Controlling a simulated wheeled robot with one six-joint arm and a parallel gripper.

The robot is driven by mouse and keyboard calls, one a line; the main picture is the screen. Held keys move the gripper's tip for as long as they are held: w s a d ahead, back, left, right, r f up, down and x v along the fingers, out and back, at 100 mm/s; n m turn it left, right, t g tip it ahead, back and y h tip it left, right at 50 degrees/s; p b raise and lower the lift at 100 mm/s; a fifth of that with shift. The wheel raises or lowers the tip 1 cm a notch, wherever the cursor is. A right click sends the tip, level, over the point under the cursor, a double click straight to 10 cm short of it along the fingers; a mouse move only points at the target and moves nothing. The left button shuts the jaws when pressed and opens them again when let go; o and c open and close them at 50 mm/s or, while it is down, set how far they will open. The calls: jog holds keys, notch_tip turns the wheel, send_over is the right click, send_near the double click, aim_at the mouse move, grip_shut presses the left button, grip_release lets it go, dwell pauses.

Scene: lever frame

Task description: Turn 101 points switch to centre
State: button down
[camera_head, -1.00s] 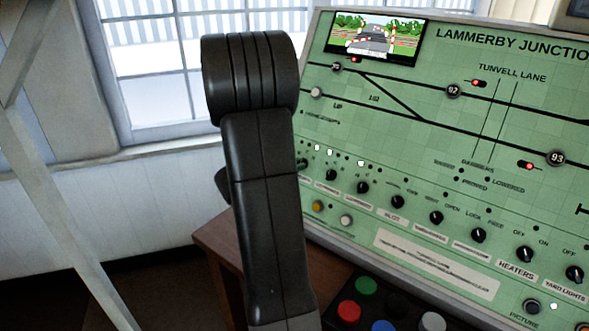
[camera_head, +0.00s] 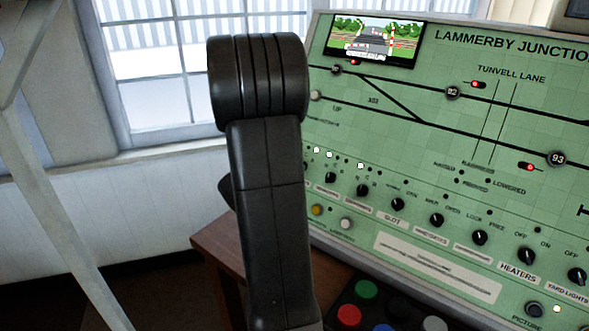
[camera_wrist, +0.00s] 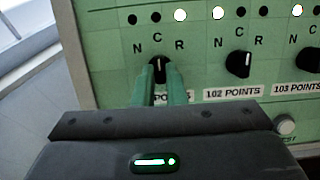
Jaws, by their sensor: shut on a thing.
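The 101 points switch (camera_wrist: 159,66) is a black knob at the left of the green panel in the wrist view. Its white mark points up, close to the letter C. The label below it is mostly hidden, with only part of "POINTS" showing. My gripper (camera_wrist: 161,78) reaches up from below, with its two fingers on either side of the knob and shut on it. In the head view my dark arm covers the gripper and this switch.
The 102 points switch (camera_wrist: 239,64) and 103 points switch (camera_wrist: 312,60) sit close on the right. Of the lamps above the 101 switch, the right one (camera_wrist: 180,15) is lit. A screen (camera_head: 375,40) tops the panel (camera_head: 470,130). Coloured buttons (camera_head: 365,289) lie below.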

jog(key=c, duration=1.5)
grip_release()
jog(key=v, duration=1.3)
jog(key=shift+s+a+p, duration=0.25)
jog(key=shift+s+p, duration=0.05)
jog(key=x, duration=1.3)
jog(key=shift+w+d+b, duration=0.25)
jog(key=shift+w+b, duration=0.05)
